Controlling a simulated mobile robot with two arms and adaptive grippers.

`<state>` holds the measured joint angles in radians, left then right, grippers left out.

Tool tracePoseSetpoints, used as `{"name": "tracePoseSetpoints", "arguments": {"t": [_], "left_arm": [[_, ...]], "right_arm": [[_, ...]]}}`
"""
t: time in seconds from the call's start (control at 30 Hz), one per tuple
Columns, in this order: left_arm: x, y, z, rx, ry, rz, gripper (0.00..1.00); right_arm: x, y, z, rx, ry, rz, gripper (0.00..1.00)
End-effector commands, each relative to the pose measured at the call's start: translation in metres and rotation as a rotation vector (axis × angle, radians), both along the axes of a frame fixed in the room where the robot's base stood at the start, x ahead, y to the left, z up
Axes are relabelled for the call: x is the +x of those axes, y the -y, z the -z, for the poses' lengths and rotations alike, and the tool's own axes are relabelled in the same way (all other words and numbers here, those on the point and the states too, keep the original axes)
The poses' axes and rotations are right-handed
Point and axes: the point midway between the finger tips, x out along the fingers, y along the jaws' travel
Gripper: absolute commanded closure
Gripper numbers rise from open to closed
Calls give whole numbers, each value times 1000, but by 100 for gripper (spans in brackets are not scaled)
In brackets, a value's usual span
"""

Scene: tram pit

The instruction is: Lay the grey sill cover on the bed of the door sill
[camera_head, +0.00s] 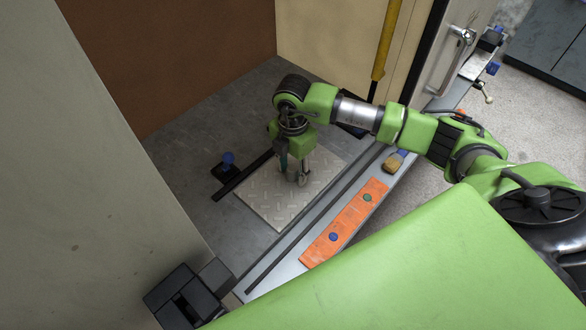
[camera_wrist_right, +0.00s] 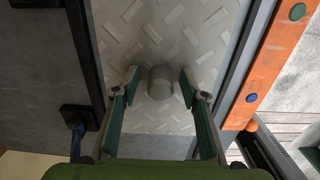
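A light grey tread-pattern plate, which looks like the sill cover (camera_head: 262,207), lies flat on the floor beside the doorway. It fills the middle of the wrist view (camera_wrist_right: 205,30), with a short grey cylindrical knob (camera_wrist_right: 160,82) standing up from it. My right gripper (camera_head: 293,172) points down over the plate. In the wrist view its fingertips (camera_wrist_right: 158,84) are open on either side of the knob, with a gap on both sides. The door sill (camera_head: 290,268) runs along the plate's right side; its bed cannot be told apart for certain. My left gripper is not in view.
An orange strip (camera_head: 346,222) with a blue and a green button lies along the sill. A black clamp with a blue knob (camera_head: 228,160) and a dark bar (camera_head: 240,178) sit left of the plate. A yellow-topped block (camera_head: 393,162) stands near the sill. A black block (camera_head: 180,300) stands at lower left.

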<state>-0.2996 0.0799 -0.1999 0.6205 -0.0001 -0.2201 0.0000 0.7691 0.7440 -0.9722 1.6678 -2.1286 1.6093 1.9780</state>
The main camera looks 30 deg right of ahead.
Motion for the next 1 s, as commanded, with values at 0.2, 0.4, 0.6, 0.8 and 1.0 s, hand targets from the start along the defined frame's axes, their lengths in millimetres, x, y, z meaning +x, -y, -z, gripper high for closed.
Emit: {"name": "tracePoseSetpoints", "arguments": {"t": [0.2,0.4,0.6,0.8,1.0], "left_arm": [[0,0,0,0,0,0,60],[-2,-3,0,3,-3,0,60],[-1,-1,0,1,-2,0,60],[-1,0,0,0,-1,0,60],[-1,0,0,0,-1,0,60]], "right_arm": [[-1,0,1,-1,-2,0,60],[-1,0,-6,-1,-3,0,60],[1,0,-44,0,3,-2,60],[0,0,-86,0,3,-2,60],[0,0,-113,-1,1,1,60]]}}
